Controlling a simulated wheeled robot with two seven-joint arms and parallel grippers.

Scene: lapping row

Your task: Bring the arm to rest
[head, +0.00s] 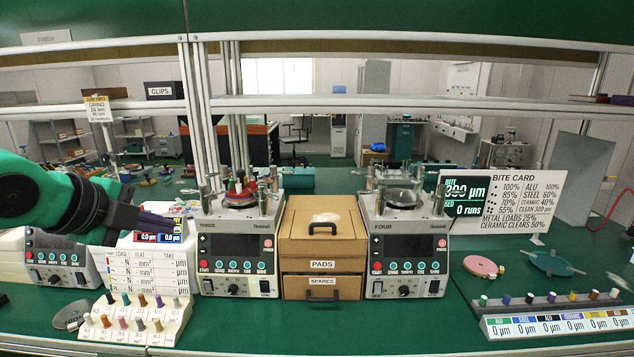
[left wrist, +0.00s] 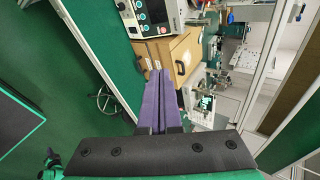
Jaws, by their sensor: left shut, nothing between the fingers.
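My left arm comes in from the left in the head view, green with a dark gripper. My left gripper (head: 176,226) is shut and empty, in front of the small display to the left of machine THREE. In the left wrist view its two purple fingers (left wrist: 159,100) lie together with nothing between them. They point toward the cardboard drawer box (left wrist: 170,55). The fingertips appear clear of the box and of the machines. My right gripper is in neither view.
Lapping machines THREE (head: 239,255) and FOUR (head: 405,255) flank the PADS and SPARES box (head: 320,230). A rack of small pegs (head: 135,325) stands at front left, another (head: 555,318) at front right. A pink disc (head: 482,266) and a teal disc (head: 552,263) lie on the green bench.

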